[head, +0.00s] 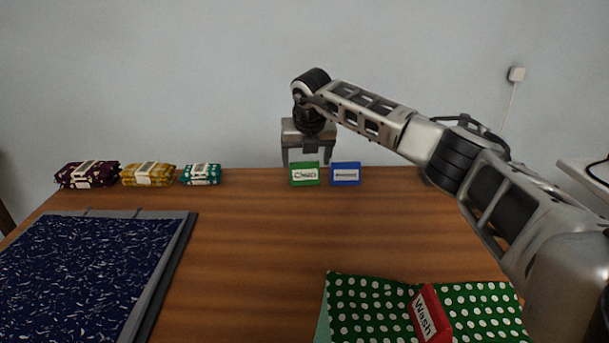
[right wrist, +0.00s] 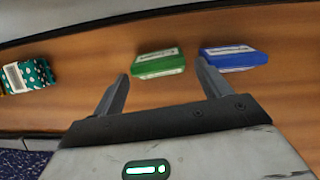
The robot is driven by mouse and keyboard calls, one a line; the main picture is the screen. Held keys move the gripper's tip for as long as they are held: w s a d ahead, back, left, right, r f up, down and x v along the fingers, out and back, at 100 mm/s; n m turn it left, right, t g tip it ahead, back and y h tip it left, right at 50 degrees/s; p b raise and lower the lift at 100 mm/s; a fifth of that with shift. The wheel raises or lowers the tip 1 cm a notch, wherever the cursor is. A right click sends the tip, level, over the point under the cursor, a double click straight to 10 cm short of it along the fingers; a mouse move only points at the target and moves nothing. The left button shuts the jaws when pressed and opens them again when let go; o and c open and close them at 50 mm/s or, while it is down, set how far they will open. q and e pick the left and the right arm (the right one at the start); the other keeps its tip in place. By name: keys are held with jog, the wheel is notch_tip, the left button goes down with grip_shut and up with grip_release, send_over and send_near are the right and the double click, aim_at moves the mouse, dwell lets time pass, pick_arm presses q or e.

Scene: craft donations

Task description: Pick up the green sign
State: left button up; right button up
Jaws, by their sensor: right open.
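The green sign (head: 304,174) stands near the back edge of the wooden table, with a white label on its front. It also shows in the right wrist view (right wrist: 158,64), ahead of the fingertips and roughly between them. My right gripper (head: 307,163) is open and empty, pointing down above and around the level of the green sign's top. In the right wrist view its two fingers (right wrist: 163,75) are spread apart. I cannot tell whether a finger touches the sign. My left gripper is not in view.
A blue sign (head: 345,174) stands just right of the green one, close to the right finger. Folded cloth bundles, purple (head: 87,175), yellow (head: 149,175) and teal (head: 201,174), lie back left. A red "Wash" sign (head: 432,314) rests on green dotted cloth (head: 370,305). Navy cloth (head: 80,275) lies left.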

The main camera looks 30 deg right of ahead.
aim_at(305, 163)
jog(key=x, duration=0.4)
jog(key=shift+w+a+f+b, duration=0.1)
jog(key=shift+w+b, duration=0.05)
jog(key=shift+b, duration=0.15)
jog(key=c, duration=0.7)
jog(key=shift+c, duration=0.2)
